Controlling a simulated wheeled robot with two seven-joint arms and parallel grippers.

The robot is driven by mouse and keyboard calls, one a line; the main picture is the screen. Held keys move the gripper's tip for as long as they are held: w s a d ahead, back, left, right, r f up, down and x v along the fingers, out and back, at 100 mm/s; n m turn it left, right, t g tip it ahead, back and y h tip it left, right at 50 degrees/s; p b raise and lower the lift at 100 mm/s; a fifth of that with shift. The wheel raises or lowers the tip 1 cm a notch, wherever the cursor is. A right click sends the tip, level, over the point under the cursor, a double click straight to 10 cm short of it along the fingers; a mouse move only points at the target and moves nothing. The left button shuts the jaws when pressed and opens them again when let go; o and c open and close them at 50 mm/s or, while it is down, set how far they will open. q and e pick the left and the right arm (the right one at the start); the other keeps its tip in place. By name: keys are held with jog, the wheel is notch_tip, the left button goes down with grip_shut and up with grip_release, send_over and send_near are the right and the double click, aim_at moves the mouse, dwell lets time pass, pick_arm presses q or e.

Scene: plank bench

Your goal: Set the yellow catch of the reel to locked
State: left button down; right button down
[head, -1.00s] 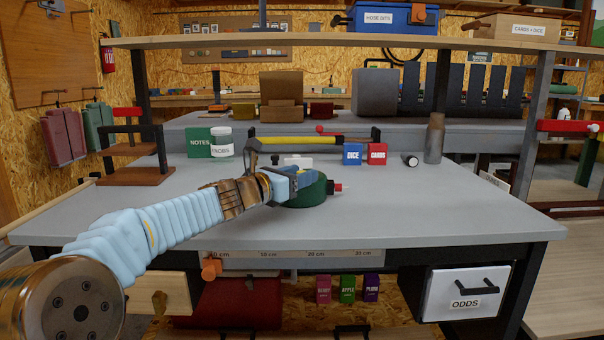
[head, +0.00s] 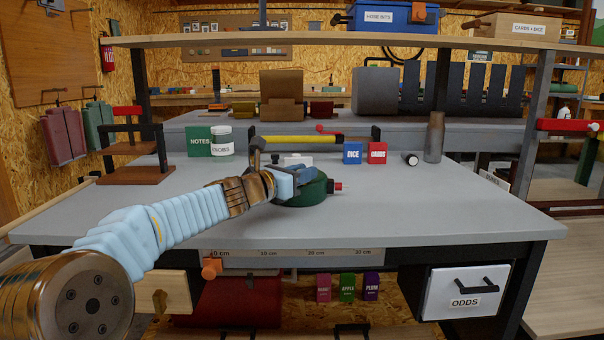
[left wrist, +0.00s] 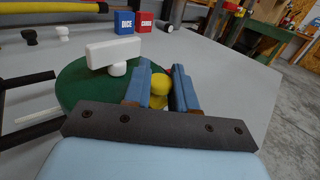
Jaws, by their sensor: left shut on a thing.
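The green reel (head: 292,198) lies on the grey bench top, partly behind my left gripper in the head view. In the left wrist view the reel (left wrist: 85,88) shows as a dark green disc with a white crank bar (left wrist: 116,52) on top. The yellow catch (left wrist: 159,84) has a round knob at the reel's right side. My left gripper (left wrist: 160,80) has its blue fingers on either side of the catch, shut on it. In the head view my left gripper (head: 305,176) is over the reel. Whether the catch is locked cannot be told. My right gripper is not in view.
The bench's right part (head: 470,215) is clear.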

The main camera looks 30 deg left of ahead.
pick_arm(q)
jog(key=a, duration=0.1)
jog(key=s+a, duration=0.1)
jog(key=a, duration=0.1)
jog(key=shift+s, duration=0.2)
jog(key=c, duration=0.9)
grip_release()
jog(key=shift+d, duration=0.1)
jog(key=shift+c, duration=0.2)
jog(key=shift+s, duration=0.1)
jog(key=v, duration=1.3)
jog(key=shift+s, duration=0.3)
